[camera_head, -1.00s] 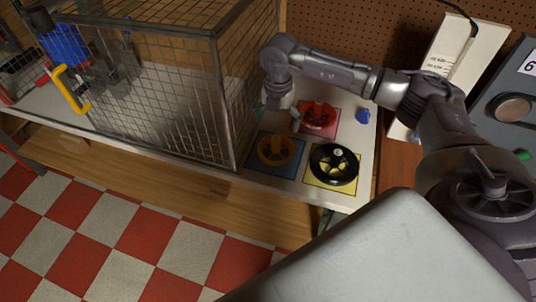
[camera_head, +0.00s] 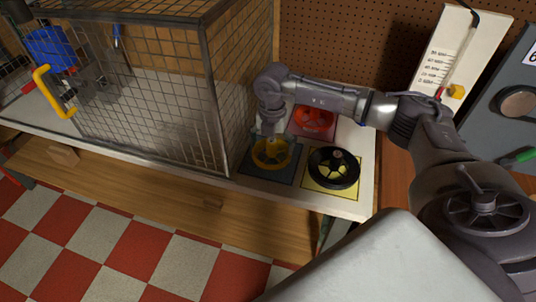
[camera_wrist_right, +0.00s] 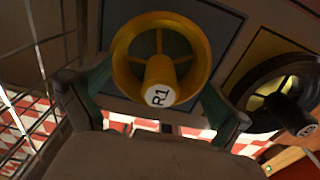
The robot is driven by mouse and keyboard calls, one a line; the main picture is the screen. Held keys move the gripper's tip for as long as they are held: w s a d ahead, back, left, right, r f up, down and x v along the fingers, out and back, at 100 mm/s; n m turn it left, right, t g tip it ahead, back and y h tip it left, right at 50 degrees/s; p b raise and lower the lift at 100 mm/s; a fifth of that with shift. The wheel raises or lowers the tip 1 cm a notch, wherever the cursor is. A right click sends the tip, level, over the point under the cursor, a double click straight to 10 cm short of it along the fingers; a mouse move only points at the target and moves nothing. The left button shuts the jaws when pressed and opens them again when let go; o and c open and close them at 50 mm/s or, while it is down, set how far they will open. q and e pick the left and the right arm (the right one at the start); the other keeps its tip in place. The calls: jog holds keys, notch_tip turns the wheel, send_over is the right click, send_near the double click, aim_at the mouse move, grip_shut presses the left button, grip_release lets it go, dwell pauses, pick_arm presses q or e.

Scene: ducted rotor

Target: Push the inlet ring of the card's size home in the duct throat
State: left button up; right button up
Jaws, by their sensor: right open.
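A yellow ring (camera_head: 286,158) with spokes lies on a blue mat (camera_head: 291,176). Its central post (camera_wrist_right: 160,82) carries the label R1. A black ring (camera_head: 318,172) with a central knob lies on a yellow mat, and a red ring (camera_head: 316,118) lies on a red mat behind. My right gripper (camera_head: 270,132) is above the yellow ring. In the right wrist view its open fingers (camera_wrist_right: 160,106) stand on either side of the yellow ring, apart from the post. My left gripper is not in view. I cannot make out the duct throat.
A wire mesh cage (camera_head: 215,100) with a yellow handle (camera_head: 50,92) stands left of the mats. Grey and blue parts show inside it. A white scale board (camera_head: 455,50) and a grey panel (camera_head: 490,125) stand at the right. The bench's front edge is close to the mats.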

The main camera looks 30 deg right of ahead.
aim_at(272, 140)
dwell(0.6)
jog(key=c, duration=1.9)
jog(key=shift+r+p, duration=1.7)
jog(key=shift+r, duration=0.8)
